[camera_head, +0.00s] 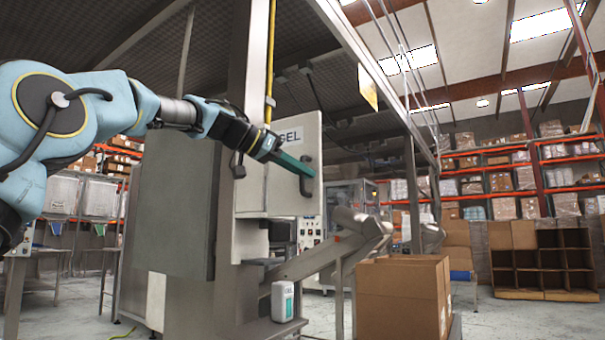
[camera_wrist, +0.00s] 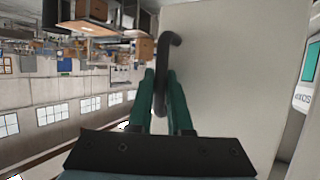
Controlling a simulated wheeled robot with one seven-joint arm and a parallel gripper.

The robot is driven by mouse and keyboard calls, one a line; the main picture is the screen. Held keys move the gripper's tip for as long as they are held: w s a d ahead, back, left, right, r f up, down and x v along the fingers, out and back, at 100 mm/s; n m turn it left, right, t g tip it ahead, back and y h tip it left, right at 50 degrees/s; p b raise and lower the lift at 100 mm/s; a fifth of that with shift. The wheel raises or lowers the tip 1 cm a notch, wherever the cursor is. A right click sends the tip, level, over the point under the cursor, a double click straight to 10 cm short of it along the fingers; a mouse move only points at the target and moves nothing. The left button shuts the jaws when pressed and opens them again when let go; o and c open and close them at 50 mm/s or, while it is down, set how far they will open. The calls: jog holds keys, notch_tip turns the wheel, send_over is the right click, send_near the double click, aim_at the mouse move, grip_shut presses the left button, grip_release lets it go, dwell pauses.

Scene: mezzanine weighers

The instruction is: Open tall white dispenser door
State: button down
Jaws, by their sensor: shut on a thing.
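The tall white dispenser door (camera_head: 282,186) is a pale upright panel on the grey machine, with dark lettering partly hidden by my arm. Its dark curved handle (camera_head: 306,184) stands near the right edge. In the wrist view the door (camera_wrist: 228,75) fills the right half and the handle (camera_wrist: 172,43) rises between my fingers. My gripper (camera_head: 308,172), with green fingers, is shut on the handle; the wrist view shows the fingers (camera_wrist: 164,75) on both sides of it. I cannot tell whether the door stands ajar.
A grey metal chute (camera_head: 318,258) slopes below the door, beside an open cardboard box (camera_head: 402,300). A white bottle (camera_head: 283,301) stands low on the machine. A grey upright post (camera_head: 250,70) rises close to my forearm. Shelving with boxes lines the back right.

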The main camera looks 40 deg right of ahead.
jog(key=shift+s, duration=0.1)
jog(key=c, duration=1.1)
grip_release()
jog(key=b+v, duration=0.1)
jog(key=v, duration=0.9)
jog(key=shift+a+r+b, duration=0.2)
jog(key=shift+a+b, duration=0.1)
jog(key=shift+a, duration=0.05)
